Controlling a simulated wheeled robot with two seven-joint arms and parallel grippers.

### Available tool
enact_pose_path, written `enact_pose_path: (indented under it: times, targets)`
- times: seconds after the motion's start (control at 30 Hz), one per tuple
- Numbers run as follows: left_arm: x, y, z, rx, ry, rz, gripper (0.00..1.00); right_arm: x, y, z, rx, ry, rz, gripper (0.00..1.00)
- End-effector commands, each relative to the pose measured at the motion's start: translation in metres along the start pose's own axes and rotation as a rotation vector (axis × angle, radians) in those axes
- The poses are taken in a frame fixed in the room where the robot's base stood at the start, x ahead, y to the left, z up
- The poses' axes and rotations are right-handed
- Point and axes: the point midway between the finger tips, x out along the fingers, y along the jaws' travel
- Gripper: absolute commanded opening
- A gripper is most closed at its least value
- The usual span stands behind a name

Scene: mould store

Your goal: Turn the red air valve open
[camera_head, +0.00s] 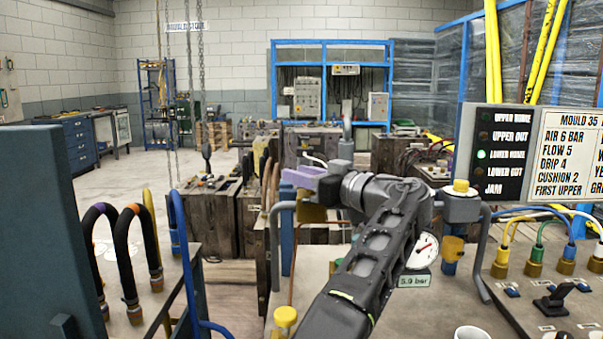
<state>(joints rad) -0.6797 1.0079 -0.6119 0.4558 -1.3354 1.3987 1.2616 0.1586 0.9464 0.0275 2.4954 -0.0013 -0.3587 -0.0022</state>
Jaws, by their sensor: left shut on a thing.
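My left arm rises from the bottom middle and bends left at the wrist. My left gripper (322,184) is at the grey pipe run, shut on a lilac lever-like piece (302,178). The piece sits above a brass fitting (311,212). I see no clearly red valve handle; the jaws and wrist hide part of this spot. A round gauge (423,250) with a red needle stands right of my arm, above a small display (414,281) reading 5.9 bar. My right gripper is not in view.
A yellow-topped fitting (461,188) is on the pipe at right. A lamp panel (497,154) has a green light lit at LOWER HOME. Coloured hoses (545,225) and switches stand at right. A dark panel (38,220) and bent hoses (120,240) stand at left. A white cup (471,333) is at the front.

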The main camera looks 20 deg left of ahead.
Motion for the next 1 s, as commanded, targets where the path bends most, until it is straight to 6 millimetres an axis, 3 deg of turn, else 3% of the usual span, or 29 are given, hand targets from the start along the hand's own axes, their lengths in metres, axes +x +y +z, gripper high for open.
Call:
enact_pose_path:
  times: [0.3, 0.67, 1.0]
  targets:
    - [0.0, 0.0, 0.002, 0.003, -0.003, 0.0, 0.53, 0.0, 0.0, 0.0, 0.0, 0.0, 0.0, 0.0]
    - [-0.005, 0.001, 0.0, 0.003, 0.0, 0.003, 0.53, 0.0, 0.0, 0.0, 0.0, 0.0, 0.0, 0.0]
    - [-0.048, 0.002, -0.002, 0.005, 0.001, 0.004, 0.53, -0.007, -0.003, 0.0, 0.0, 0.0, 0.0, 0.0]
